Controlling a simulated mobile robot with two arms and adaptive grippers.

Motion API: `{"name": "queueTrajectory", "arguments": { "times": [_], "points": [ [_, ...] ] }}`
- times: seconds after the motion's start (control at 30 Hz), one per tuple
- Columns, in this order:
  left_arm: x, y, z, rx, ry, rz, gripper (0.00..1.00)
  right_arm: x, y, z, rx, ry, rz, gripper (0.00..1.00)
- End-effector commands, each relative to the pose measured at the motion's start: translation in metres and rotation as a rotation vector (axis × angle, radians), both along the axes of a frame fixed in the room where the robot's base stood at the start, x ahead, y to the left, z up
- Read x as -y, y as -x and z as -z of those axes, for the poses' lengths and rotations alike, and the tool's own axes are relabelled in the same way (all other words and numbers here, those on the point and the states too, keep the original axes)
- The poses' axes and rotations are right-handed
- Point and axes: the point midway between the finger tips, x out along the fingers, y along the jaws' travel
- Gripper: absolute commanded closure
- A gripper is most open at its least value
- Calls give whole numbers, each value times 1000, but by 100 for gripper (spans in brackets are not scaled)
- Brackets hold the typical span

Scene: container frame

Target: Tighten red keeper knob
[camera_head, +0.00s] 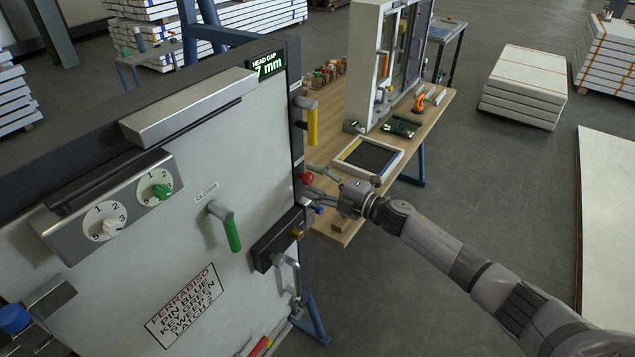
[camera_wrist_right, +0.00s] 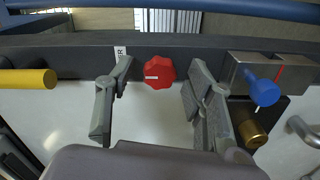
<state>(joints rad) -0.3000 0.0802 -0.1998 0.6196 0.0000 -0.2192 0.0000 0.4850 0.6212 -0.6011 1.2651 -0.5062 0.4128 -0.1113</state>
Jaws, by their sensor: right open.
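The red keeper knob (camera_head: 307,178) sits on the right edge of the white panel in the head view, partly hidden by my gripper. In the right wrist view the knob (camera_wrist_right: 159,72) is round and lobed, with a white mark on its left side. My right gripper (camera_head: 325,188) reaches the panel edge from the right. In the right wrist view its fingers (camera_wrist_right: 158,78) are spread, one on each side of the knob, with a gap on both sides. Whether the tips reach the knob's depth is hard to tell. My left gripper is not in view.
A blue knob (camera_wrist_right: 265,92) and a brass knob (camera_wrist_right: 252,133) sit just right of my fingers in the wrist view. A yellow handle (camera_wrist_right: 28,79) is at left. The wooden table (camera_head: 425,118) with a framed tray (camera_head: 345,160) stands behind the panel edge.

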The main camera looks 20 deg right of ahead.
Motion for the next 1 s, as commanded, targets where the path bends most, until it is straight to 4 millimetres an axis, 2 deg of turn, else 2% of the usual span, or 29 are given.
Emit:
{"name": "queueTrajectory", "arguments": {
  "times": [0.17,0.6,0.8,1.0],
  "points": [
    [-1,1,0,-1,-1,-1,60,8,11,2,-2,1,1,52],
    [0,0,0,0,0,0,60,61,80,2,-4,2,-1,52],
    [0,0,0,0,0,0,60,72,93,0,-1,0,0,52],
    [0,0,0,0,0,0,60,74,95,0,0,0,0,52]
  ]
}}
